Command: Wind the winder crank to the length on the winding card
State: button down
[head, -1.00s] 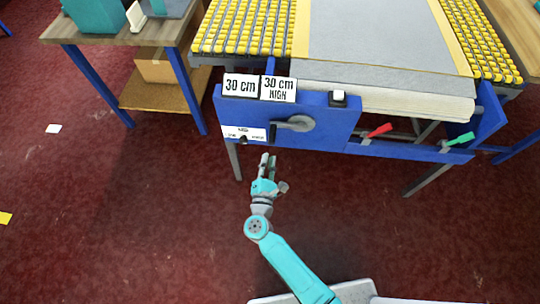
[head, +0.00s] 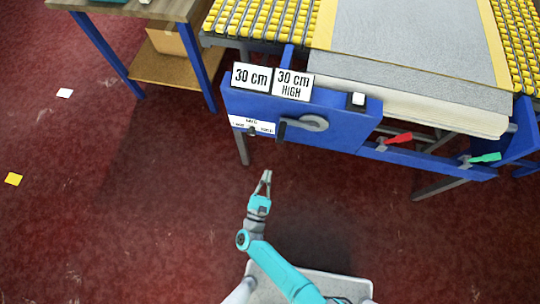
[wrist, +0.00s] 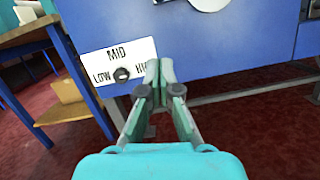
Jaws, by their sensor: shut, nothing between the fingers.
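The winder crank (head: 312,123) is a grey arm with a black handle (head: 282,131), on the front of the blue winder panel (head: 345,128). In the wrist view only part of the crank (wrist: 207,3) shows, at the top edge. Two white cards stand on top of the panel: one reads "30 cm" (head: 251,77), the other "30 cm HIGH" (head: 293,84). A LOW/MID/HIGH plate (wrist: 120,55) with a black knob (wrist: 123,73) is left of the crank; its pointer direction is unclear. My gripper (head: 266,175) is shut and empty, below and in front of the panel, apart from it.
A white button (head: 358,99) sits on the panel top. A red lever (head: 398,138) and a green lever (head: 486,158) are to the right. Grey rug (head: 415,45) lies between yellow rollers. A wooden table (head: 140,8) stands left. Floor around my gripper is clear.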

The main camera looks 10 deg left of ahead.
jog(key=w+d+r, duration=0.1)
jog(key=w+r, duration=0.5)
jog(key=w, duration=0.2)
jog(key=shift+d, duration=0.2)
dwell(0.3)
jog(key=shift+r+m, duration=0.8)
jog(key=shift+r, duration=0.2)
